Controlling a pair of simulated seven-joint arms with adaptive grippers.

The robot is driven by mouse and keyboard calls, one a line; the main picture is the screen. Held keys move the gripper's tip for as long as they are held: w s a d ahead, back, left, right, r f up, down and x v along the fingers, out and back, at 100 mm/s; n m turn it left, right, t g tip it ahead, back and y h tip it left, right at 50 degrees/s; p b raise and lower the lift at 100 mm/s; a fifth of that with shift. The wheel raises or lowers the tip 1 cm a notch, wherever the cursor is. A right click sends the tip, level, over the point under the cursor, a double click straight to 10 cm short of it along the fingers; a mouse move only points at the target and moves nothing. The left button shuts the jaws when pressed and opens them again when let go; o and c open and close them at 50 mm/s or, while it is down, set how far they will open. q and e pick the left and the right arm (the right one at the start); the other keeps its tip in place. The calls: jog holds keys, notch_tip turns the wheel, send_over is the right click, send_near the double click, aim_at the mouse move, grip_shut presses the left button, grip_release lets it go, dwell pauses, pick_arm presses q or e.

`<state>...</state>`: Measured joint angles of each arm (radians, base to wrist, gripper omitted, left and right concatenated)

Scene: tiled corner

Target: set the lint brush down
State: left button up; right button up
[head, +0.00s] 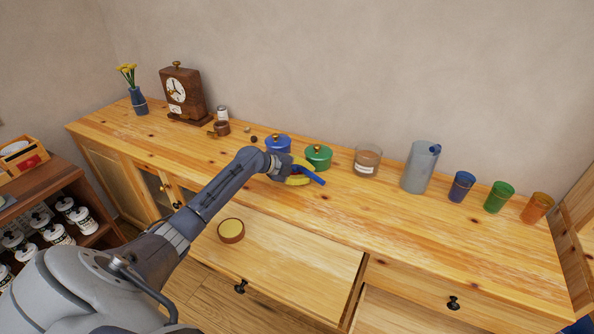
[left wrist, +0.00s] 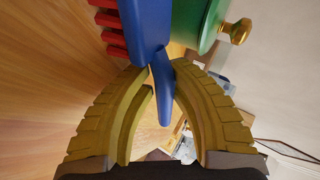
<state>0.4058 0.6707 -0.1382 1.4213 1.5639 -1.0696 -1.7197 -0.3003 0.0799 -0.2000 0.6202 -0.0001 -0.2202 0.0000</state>
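The lint brush (head: 313,176) is blue, with red bristles that show in the left wrist view, where its blue body (left wrist: 146,25) lies ahead of the fingers. My left gripper (head: 300,177) has yellow fingers, which in the left wrist view (left wrist: 162,70) are closed on the brush's narrow handle. The brush is over the wooden counter (head: 420,223), just in front of the green pot. I cannot tell whether it touches the wood. My right gripper is not in view.
A green pot (head: 319,157) and a blue pot (head: 278,144) stand close behind the left gripper. A candle jar (head: 367,160), a grey pitcher (head: 420,167) and several cups stand rightward. The counter's front right is clear. A round tin (head: 231,230) sits lower, in front.

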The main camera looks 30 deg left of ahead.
aim_at(306, 170)
pick_arm(q)
jog(key=shift+r, duration=0.15)
grip_shut()
notch_tip(306, 170, up, 20)
jog(key=s+d+f+n+t+y, duration=0.1)
jog(key=s+d+f+n+y, duration=0.2)
jog(key=s+d, duration=0.5)
jog(key=s+d+f+n+y, duration=0.3)
jog(key=s+d, duration=0.5)
jog(key=d, duration=0.6)
jog(key=shift+s+f+t, duration=0.3)
jog(key=shift+f+t, duration=0.1)
jog(key=shift+f, duration=0.1)
